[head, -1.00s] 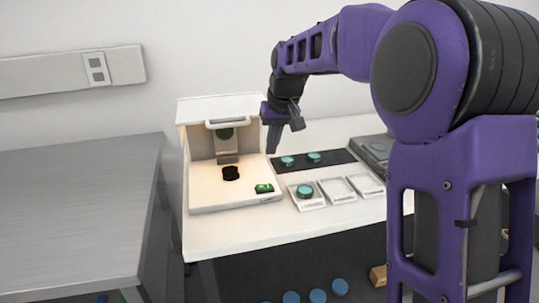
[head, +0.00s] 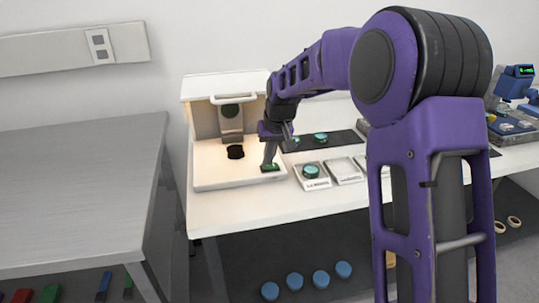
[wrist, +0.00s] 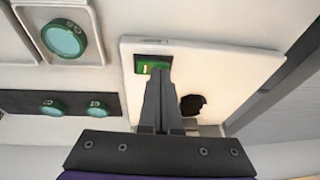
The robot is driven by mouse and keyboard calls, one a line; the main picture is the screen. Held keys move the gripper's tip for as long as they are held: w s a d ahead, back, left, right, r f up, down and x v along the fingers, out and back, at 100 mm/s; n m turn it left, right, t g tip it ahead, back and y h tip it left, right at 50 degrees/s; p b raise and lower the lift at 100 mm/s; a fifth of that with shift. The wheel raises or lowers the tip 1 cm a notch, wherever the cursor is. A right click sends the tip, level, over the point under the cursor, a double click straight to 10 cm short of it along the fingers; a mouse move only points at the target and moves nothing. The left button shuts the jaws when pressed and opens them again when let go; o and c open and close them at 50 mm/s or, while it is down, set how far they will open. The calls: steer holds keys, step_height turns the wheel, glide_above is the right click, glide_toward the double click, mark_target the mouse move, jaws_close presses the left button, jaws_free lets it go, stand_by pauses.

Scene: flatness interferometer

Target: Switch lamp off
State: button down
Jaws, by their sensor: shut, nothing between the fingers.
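The interferometer (head: 205,178) is a white open-fronted box with a lit inside, standing on the white bench. The lamp switch, a green rocker (head: 270,167), sits at the front right corner of its base. It also shows in the wrist view (wrist: 148,66), partly covered by my fingers. My gripper (head: 266,163) is shut and empty, fingertips down at the switch. In the wrist view the fingertips (wrist: 158,73) overlap the near edge of the green rocker; I cannot tell whether they touch it. A dark round piece (head: 235,152) lies on the base, left of my gripper.
A tray with a teal disc (head: 311,171) stands right of the interferometer, beside an empty tray (head: 343,170). A black mat (head: 340,139) with teal discs lies behind. A grey metal table (head: 80,190) stands at the left.

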mark_target(274, 168)
steer(key=shift+a, duration=0.1)
steer(key=shift+s+a+f+h, duration=0.15)
steer(key=shift+a+f+h, duration=0.2)
steer(key=shift+h, duration=0.15)
steer(key=shift+d, duration=0.25)
steer(key=shift+w+d+r, duration=0.1)
steer(key=shift+w+d, duration=0.15)
steer(key=shift+d, duration=0.5)
step_height(274, 168, up, 5)
steer(key=p, duration=0.4)
steer(key=shift+d+f, duration=0.15)
steer(key=shift+f, duration=0.05)
steer(key=v, duration=0.9)
steer(key=shift+s+a+r, duration=0.15)
steer(key=shift+s+a, duration=0.1)
steer(key=shift+a, duration=0.05)
